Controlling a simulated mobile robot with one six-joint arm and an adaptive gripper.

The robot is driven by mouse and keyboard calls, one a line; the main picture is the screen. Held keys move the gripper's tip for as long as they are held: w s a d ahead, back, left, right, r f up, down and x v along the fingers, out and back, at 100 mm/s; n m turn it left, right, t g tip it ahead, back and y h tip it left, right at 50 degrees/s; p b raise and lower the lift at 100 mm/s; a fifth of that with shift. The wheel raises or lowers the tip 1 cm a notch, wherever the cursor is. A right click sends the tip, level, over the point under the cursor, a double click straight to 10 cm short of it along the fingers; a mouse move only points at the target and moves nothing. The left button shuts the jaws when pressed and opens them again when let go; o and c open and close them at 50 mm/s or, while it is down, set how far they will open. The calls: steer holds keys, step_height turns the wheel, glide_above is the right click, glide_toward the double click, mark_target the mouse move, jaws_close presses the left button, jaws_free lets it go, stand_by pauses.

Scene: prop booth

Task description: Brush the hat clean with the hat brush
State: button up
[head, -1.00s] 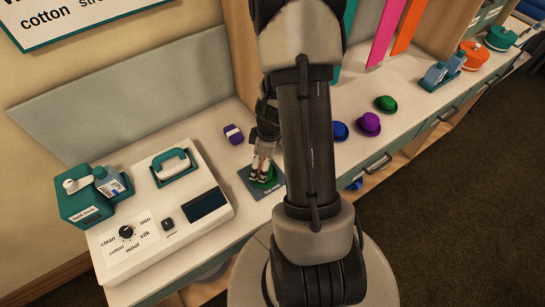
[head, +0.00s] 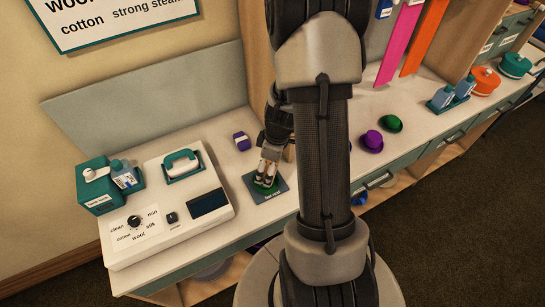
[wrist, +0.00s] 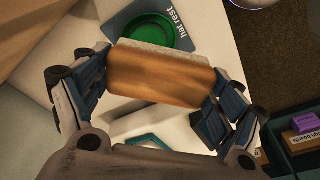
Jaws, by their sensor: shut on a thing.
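My gripper (head: 267,178) is shut on the wooden hat brush (wrist: 160,72), whose pale bristles show along its far edge in the wrist view. The green hat (wrist: 152,32) lies on the dark hat rest mat (wrist: 188,14), just beyond the brush. In the head view the gripper is over the hat rest (head: 280,189), and a little of the green hat (head: 263,190) shows below the fingers. The brush partly covers the hat's near side in the wrist view. I cannot tell whether the bristles touch the hat.
A white steamer console (head: 165,215) with a dial stands left on the counter, beside a teal box (head: 95,190). Purple (head: 373,142) and green (head: 391,123) hats stand right, beyond my arm.

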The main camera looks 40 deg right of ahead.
steer(key=shift+r+p, duration=0.75)
steer(key=shift+r, duration=0.5)
